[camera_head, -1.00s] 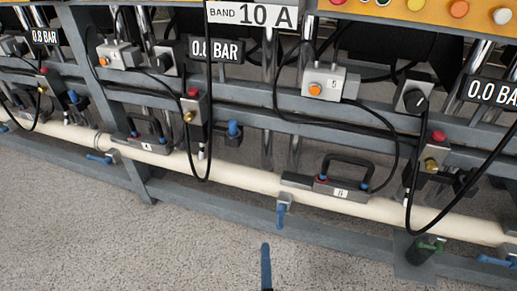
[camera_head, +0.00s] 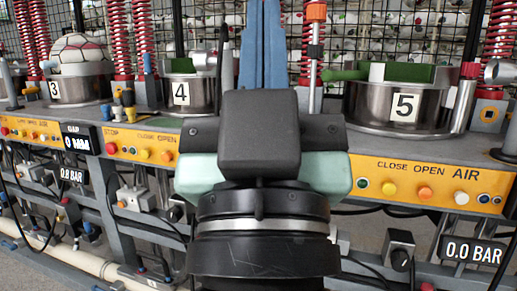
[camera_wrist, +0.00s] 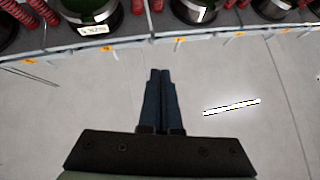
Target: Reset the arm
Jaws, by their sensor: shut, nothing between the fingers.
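My gripper (camera_head: 263,45) stands raised in the middle of the head view, its blue fingers pointing up and away from the camera. The fingers lie close together, shut and empty. In the wrist view the gripper (camera_wrist: 160,75) shows the same shut blue fingers above bare grey floor, short of the press line at the top. It appears apart from the machines. In the head view my dark wrist hides part of the press between stations 4 and 5.
Behind stand press station 3 (camera_head: 80,85) with a red-and-white ball, station 4 (camera_head: 183,98) and station 5 (camera_head: 398,108). An orange button panel (camera_head: 425,185) runs below. Open floor (camera_wrist: 60,110) lies under the gripper in the wrist view.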

